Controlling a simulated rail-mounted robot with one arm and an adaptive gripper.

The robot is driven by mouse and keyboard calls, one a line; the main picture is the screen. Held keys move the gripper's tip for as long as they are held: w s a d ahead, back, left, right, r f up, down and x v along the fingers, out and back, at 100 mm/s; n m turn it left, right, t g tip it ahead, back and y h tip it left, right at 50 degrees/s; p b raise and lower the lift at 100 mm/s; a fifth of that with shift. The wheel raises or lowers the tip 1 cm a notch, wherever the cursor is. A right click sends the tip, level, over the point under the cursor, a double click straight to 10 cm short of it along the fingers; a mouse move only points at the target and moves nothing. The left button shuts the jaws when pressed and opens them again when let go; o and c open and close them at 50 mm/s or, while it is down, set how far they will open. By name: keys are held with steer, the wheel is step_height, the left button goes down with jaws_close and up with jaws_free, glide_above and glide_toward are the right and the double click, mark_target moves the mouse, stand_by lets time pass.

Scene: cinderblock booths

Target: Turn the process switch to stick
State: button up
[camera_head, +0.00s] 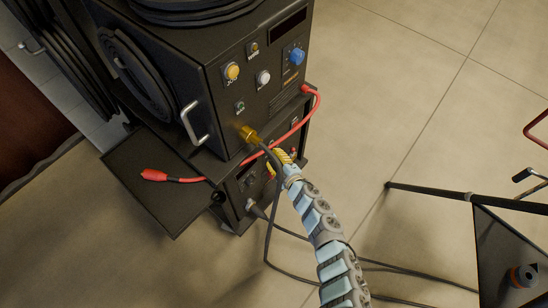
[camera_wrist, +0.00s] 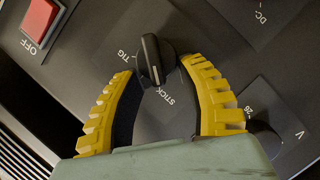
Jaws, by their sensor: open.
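The process switch (camera_wrist: 155,58) is a black knob with a pale pointer line, on a dark panel in the wrist view. TIG is printed on its left and STICK below it, between my fingers. The line runs nearly up and down the picture; I cannot tell which label it marks. My gripper (camera_wrist: 160,67) is open, with one yellow finger on each side of the knob's lower part; contact is unclear. In the head view my gripper (camera_head: 279,160) is at the front of the lower black unit (camera_head: 240,190), where the arm and cables hide the switch.
In the wrist view a red OFF button (camera_wrist: 42,17) and another black knob (camera_wrist: 265,138) flank the switch.

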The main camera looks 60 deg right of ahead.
steer(key=v, duration=1.2)
stand_by(0.8)
